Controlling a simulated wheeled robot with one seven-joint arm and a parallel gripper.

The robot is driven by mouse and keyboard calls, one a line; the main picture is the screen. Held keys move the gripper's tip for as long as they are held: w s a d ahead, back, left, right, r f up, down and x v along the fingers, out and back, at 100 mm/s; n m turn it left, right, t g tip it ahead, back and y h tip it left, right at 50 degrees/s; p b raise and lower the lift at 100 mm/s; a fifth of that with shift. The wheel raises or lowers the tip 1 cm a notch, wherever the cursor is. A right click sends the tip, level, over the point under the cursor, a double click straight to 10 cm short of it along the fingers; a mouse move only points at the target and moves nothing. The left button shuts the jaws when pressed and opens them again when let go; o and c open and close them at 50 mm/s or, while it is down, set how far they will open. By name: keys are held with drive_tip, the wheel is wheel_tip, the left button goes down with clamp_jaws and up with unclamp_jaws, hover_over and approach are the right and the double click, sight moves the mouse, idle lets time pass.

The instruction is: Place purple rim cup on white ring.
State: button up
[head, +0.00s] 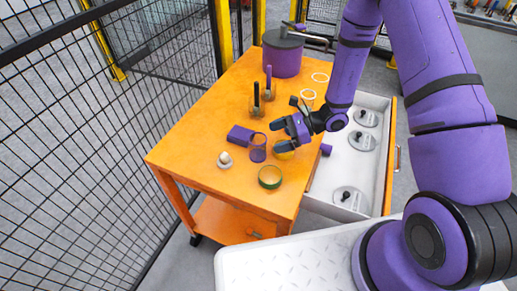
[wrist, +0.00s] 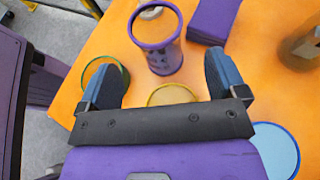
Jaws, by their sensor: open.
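The purple rim cup (head: 258,154) is a see-through cup standing upright on the orange cart top. In the wrist view the purple rim cup (wrist: 164,62) stands beyond my fingers, near the middle. My gripper (head: 279,137) is open and empty, low over the cart beside the cup and apart from it in the head view. Its two blue-grey fingers show wide apart in the wrist view (wrist: 162,78). Two pale ring outlines show toward the back right of the cart: a white ring (head: 313,78) and a nearer one (head: 308,100), which may be a cup rim.
A green-rimmed cup (head: 270,184) and a yellow-rimmed one (wrist: 172,95) stand close by. A blue-rimmed one (wrist: 278,150) is at lower right. A purple block (head: 240,135), white knob (head: 224,160) and purple pot (head: 282,60) share the cart. The open drawer (head: 325,188) holds metal discs.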

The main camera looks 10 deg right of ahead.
sight(261, 142)
drive_tip(key=shift+s+x, duration=0.2)
drive_tip(key=shift+x, duration=2.9)
drive_tip(key=shift+f, duration=0.1)
drive_tip(key=c, duration=1.1)
drive_tip(key=shift+w, duration=0.1)
